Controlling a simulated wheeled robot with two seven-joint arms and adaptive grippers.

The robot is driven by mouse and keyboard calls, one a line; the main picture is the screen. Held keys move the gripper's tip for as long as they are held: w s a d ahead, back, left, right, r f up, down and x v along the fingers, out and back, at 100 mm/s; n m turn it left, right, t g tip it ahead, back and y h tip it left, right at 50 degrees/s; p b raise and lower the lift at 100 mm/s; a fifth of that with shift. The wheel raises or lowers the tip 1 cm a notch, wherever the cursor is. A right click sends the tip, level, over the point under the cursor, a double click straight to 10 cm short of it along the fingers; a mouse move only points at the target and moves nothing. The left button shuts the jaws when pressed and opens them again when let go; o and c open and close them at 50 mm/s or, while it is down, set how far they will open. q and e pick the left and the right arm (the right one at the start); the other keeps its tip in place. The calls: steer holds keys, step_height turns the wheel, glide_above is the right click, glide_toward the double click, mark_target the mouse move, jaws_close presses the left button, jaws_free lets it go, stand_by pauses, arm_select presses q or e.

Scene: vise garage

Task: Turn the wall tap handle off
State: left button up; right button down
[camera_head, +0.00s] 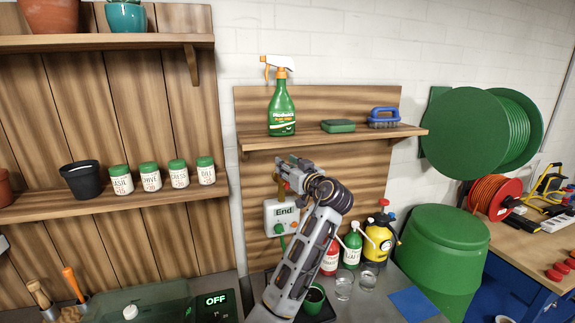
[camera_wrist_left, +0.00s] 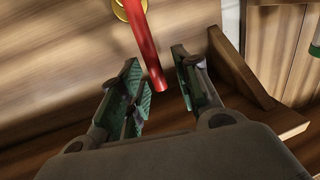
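The wall tap's red handle (camera_wrist_left: 150,50) shows in the left wrist view as a red bar, with a round brass part (camera_wrist_left: 128,8) at its upper end. Its free lower end reaches between the fingertips of my left gripper (camera_wrist_left: 162,80). The fingers are apart, with green pads, and a gap shows on each side of the bar. In the head view my left gripper (camera_head: 285,172) is in front of the wooden wall panel, above the white box marked End (camera_head: 283,215). It hides most of the tap; a little brass (camera_head: 276,186) shows below it. My right gripper is not in view.
A wooden shelf (camera_head: 335,135) above the gripper carries a green spray bottle (camera_head: 281,108), a sponge and a blue brush. Its bracket (camera_wrist_left: 238,68) is close beside the fingers in the wrist view. Several bottles and a yellow sprayer (camera_head: 378,240) stand below right.

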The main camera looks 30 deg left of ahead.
arm_select(q)
jaws_close()
stand_by(0.3)
steer(key=shift+a, duration=0.1)
